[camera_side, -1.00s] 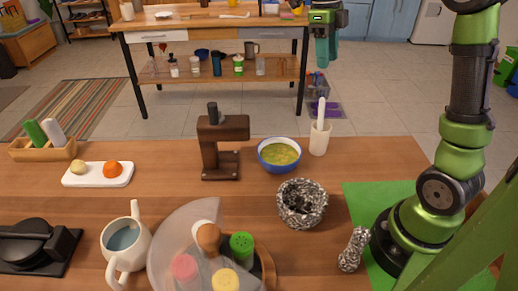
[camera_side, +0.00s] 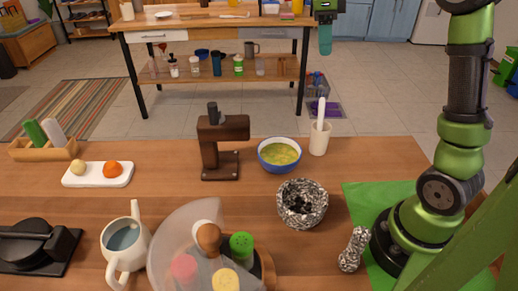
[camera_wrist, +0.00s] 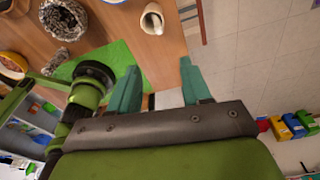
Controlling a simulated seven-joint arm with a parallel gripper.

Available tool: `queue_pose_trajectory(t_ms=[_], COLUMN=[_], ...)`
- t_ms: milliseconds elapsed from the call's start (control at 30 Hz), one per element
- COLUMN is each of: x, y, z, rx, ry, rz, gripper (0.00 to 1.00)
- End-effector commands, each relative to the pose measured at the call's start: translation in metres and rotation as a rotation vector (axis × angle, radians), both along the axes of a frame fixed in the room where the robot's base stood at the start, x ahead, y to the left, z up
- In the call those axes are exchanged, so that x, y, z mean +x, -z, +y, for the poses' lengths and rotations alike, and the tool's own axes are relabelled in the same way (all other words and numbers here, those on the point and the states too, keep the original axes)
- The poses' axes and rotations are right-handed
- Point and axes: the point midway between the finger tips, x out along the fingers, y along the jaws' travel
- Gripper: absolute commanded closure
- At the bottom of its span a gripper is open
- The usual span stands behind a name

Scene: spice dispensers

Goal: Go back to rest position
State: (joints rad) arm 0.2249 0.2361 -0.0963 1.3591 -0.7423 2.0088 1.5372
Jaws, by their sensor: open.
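My gripper (camera_side: 325,38) is at the top of the side view, raised above and beyond the far edge of the table. In the wrist view its two teal fingers (camera_wrist: 158,88) are spread apart with nothing between them. It touches nothing. My arm's green base stands on a green mat (camera_side: 352,196) at the right of the table.
On the table (camera_side: 350,160) are a blue bowl of soup (camera_side: 279,155), a utensil cup (camera_side: 319,140), a wooden grinder stand (camera_side: 221,146), a stone mortar (camera_side: 302,203), a pestle (camera_side: 352,250), a teapot (camera_side: 124,240) and a lidded spice carousel (camera_side: 185,240). The air around the gripper is free.

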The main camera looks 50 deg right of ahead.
Motion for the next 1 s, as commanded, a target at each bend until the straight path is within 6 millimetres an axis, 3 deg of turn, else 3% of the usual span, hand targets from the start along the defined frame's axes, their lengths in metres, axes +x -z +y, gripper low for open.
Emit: queue_pose_trajectory(t_ms=[167, 267, 400, 500, 600, 733, 1000], x=[-0.016, -0.030, -0.060, -0.083, -0.105, -0.125, -0.133], y=[0.021, 0.028, 0.042, 0.051, 0.060, 0.066, 0.058], z=[0.029, 0.057, 0.101, 0.128, 0.147, 0.162, 0.168], rx=[0.043, 0.021, -0.097, -0.218, -0.324, -0.381, -0.421], ry=[-0.709, -1.115, -1.641, -1.912, -2.068, -2.120, -2.135], rz=[-0.099, -0.188, -0.323, -0.401, -0.459, -0.514, -0.546], gripper=[0.52, 0.52, 0.52, 0.52, 0.52, 0.52, 0.52])
